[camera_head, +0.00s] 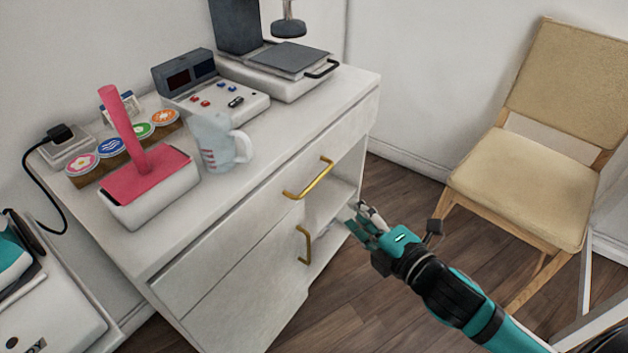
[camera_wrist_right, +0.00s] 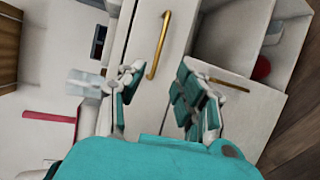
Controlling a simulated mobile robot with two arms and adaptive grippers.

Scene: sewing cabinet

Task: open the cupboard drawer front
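The white drawer front (camera_head: 245,215) runs along the top of the white cabinet and looks closed, flush with the body. Its gold bar handle (camera_head: 312,180) is in the middle of the head view; it also shows upright in the right wrist view (camera_wrist_right: 158,45). My right gripper (camera_head: 358,217) is to the right of the handle and lower in the head view, apart from it. In the right wrist view its two fingers (camera_wrist_right: 160,78) are spread and empty, with the handle beyond the gap between them. My left gripper is not in view.
Below the drawer is a door with a smaller gold handle (camera_head: 304,245), beside an open shelf (camera_head: 325,205) holding a red thing (camera_wrist_right: 262,68). A pink-handled box (camera_head: 150,190), measuring cup (camera_head: 217,145) and device (camera_head: 210,90) stand on top. A chair (camera_head: 520,180) stands right.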

